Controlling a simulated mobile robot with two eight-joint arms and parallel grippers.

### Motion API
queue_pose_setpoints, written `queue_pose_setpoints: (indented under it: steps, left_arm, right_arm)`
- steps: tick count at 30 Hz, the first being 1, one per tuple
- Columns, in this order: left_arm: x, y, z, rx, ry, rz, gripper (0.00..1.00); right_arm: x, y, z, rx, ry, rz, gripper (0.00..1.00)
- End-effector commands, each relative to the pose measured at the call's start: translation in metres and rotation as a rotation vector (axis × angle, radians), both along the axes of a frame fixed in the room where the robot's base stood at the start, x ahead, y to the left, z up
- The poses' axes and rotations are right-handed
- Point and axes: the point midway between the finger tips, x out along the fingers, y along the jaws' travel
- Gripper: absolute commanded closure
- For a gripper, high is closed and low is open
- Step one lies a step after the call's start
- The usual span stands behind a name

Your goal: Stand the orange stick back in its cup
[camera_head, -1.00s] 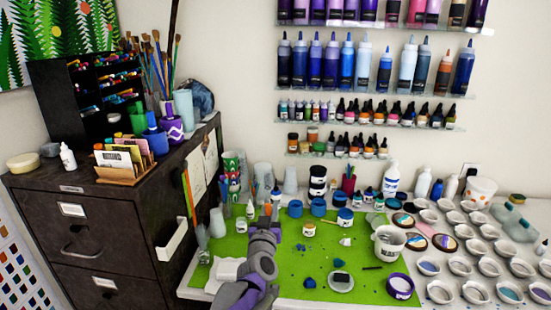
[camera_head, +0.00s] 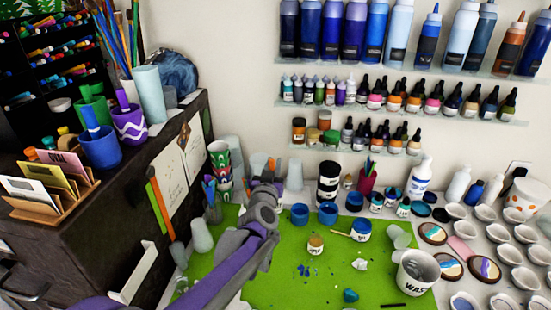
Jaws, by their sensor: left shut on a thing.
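My left gripper (camera_head: 268,178) is shut, near the back of the green mat, its arm coming in from the lower left. A small orange end, which looks like the orange stick (camera_head: 271,164), shows above the jaws; the rest is hidden by the gripper. A cup with blue and green sticks (camera_head: 212,205) stands left of the gripper. A dark pink cup (camera_head: 367,184) with coloured sticks stands farther right at the back. I cannot tell which cup is the orange stick's own. My right gripper is not in view.
Stacked patterned cups (camera_head: 221,165) stand behind the gripper's left. Blue jars (camera_head: 327,212) and a white striped jar (camera_head: 328,182) are to its right. A waste cup (camera_head: 416,272) stands at the mat's right edge. The green mat (camera_head: 290,285) is partly clear. The dark cabinet (camera_head: 90,240) rises at left.

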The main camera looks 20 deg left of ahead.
Motion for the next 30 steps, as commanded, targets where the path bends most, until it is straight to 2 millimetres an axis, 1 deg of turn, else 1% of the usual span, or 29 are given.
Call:
queue_pose_setpoints:
  steps: [5,23,30]
  left_arm:
    - [0.0,0.0,-0.011,0.001,0.001,0.0,1.0]
    - [0.0,0.0,-0.059,0.001,0.001,0.0,1.0]
    - [-0.001,0.0,-0.08,0.0,0.002,0.0,1.0]
  right_arm:
    - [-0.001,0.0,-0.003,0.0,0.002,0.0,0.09]
    - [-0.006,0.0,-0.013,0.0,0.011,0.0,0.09]
    - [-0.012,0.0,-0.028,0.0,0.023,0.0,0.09]
